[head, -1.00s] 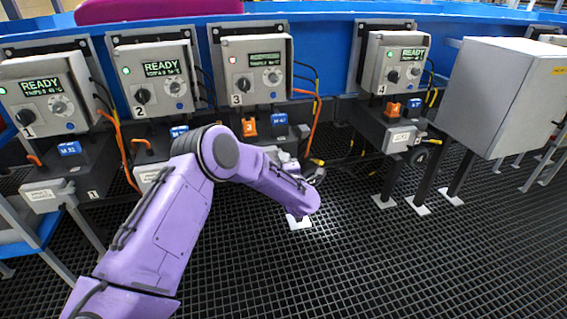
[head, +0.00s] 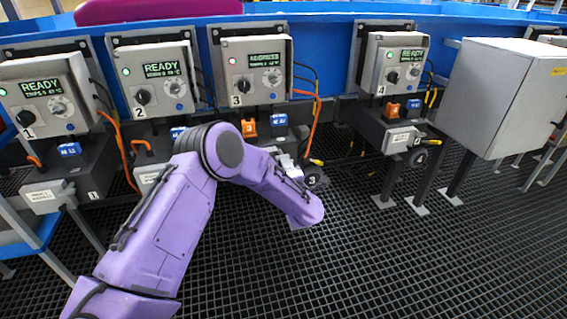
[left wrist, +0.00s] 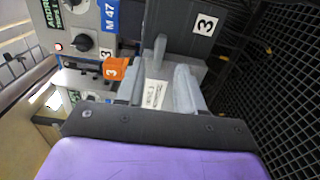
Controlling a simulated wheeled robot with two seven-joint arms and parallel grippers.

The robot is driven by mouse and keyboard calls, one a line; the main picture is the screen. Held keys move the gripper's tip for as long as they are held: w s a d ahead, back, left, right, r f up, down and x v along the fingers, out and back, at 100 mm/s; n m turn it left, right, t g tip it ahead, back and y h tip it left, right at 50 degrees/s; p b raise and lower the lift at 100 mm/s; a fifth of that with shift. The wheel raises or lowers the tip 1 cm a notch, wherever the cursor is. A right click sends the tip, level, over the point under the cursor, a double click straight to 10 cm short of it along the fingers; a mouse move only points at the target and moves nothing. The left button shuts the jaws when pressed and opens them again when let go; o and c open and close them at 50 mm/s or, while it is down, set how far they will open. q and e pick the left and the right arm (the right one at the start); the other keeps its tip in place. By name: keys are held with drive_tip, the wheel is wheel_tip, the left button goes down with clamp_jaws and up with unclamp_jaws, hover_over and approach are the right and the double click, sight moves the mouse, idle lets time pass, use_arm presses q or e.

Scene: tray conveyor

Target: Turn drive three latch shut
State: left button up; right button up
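Drive three's control box (head: 254,72) is grey, marked 3, with a small red light and a green-lettered display. Below it are an orange piece (head: 249,128) marked 3 and a blue tag (head: 279,120). In the left wrist view the orange piece (left wrist: 117,69) and blue tag (left wrist: 110,15) are at the upper left. My left gripper (left wrist: 158,88) has its grey fingers spread apart. A grey upright lever (left wrist: 160,50) and a white label (left wrist: 154,93) on drive three's lower grey box show between them; contact cannot be told. In the head view my purple arm mostly hides that box. My right gripper is out of view.
Drives one (head: 45,95), two (head: 155,80) and four (head: 393,65) stand along the blue conveyor frame, with green lights. A large grey cabinet (head: 500,95) stands at the right. Orange cables hang between the drives. The dark grid floor (head: 370,260) in front is clear.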

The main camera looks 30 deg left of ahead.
use_arm(q)
drive_tip(key=v, duration=0.7)
drive_tip(key=shift+s+d, duration=0.2)
